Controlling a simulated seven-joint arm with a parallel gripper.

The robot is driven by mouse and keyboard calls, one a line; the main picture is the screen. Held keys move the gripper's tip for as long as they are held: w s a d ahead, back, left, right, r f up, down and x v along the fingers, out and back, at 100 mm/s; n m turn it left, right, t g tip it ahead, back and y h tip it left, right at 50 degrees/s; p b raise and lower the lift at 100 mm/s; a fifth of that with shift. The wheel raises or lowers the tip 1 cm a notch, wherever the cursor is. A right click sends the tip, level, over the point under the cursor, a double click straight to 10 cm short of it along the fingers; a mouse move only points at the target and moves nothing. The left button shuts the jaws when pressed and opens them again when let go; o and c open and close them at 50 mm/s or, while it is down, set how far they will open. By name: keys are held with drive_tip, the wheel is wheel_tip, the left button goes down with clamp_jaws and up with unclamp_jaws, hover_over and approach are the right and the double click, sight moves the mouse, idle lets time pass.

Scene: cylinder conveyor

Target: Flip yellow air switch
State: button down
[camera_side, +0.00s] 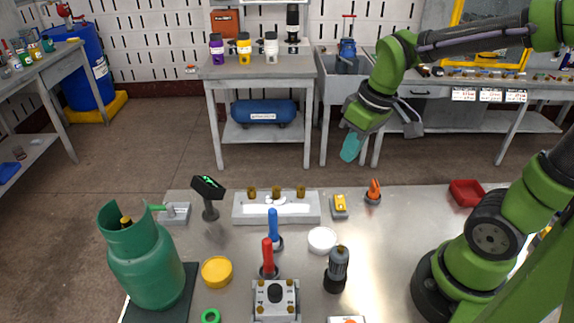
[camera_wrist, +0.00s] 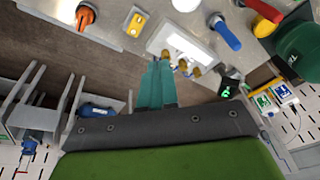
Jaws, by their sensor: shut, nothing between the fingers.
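A yellow switch on a small grey base, the yellow air switch (camera_side: 340,205), sits near the back edge of the metal table, between the white fixture and an orange-handled knob. It also shows in the wrist view (camera_wrist: 136,24), at the top left of centre. My gripper (camera_side: 351,147) has teal fingers and hangs above and behind the table's back edge, apart from the switch. In the wrist view the fingers (camera_wrist: 158,72) are together, with nothing between them, and their tips lie below the switch in the picture.
The white fixture with brass knobs (camera_side: 276,208) stands left of the switch. The orange-handled knob (camera_side: 374,192) stands just right of it. A red tray (camera_side: 466,193) lies further right. Red (camera_side: 268,258) and blue (camera_side: 273,229) levers stand in front. The table's right middle is bare.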

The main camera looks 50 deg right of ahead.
drive_tip(key=s+a+r+m+t+y, duration=0.1)
drive_tip(key=s+a+r+m+t, duration=0.2)
drive_tip(key=s+r+m+t, duration=0.1)
drive_tip(key=shift+r, duration=0.25)
drive_tip(key=c, duration=1.7)
unclamp_jaws()
drive_tip(key=shift+s+a+r+t, duration=0.15)
drive_tip(key=shift+s+r+t, duration=0.1)
drive_tip(key=shift+s+t, duration=0.05)
drive_tip(key=shift+o, duration=1.1)
drive_tip(key=shift+a, duration=0.4)
drive_tip(key=o, duration=0.5)
drive_tip(key=shift+w+a+f+n+g+y, duration=0.45)
drive_tip(key=shift+w+a+f+g, duration=0.2)
drive_tip(key=shift+g, duration=0.25)
drive_tip(key=shift+c, duration=0.2)
drive_tip(key=shift+o, duration=0.7)
drive_tip(key=w+f+g, duration=0.1)
drive_tip(key=w+d+f+m+g, duration=0.1)
drive_tip(key=w+f, duration=0.1)
drive_tip(key=shift+w+d+g, duration=0.1)
drive_tip(key=shift+d+g, duration=0.15)
drive_tip(key=shift+g, duration=0.15)
drive_tip(key=m+g+h, duration=0.3)
drive_tip(key=m, duration=0.2)
hover_over(340, 203)
drive_tip(key=f, duration=0.1)
wheel_tip(340, 203, down, 17)
drive_tip(key=shift+r, duration=0.1)
